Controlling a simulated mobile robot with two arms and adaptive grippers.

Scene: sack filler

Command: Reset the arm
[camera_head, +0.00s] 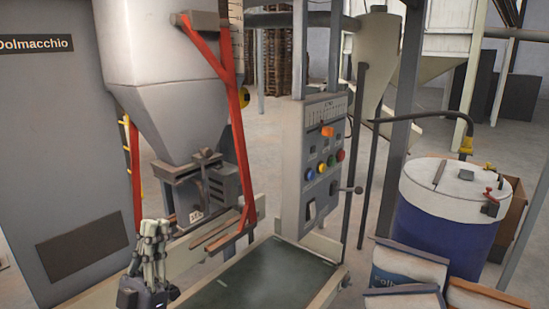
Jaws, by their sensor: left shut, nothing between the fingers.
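My left gripper (153,232) is at the lower left of the head view, pointing up, with its fingers together and nothing held. It appears in front of the base of the sack filler, left of the filler's spout area. The sack filler has a large grey hopper (165,80) above and a control panel (322,165) with coloured buttons to the right. My right gripper is not in view.
A green platform (255,275) lies below the filler. Red bars (238,110) hang beside the hopper. A blue drum with a white lid (440,235) stands at the right, with filled sacks (405,266) in front of it. Grey floor is open behind.

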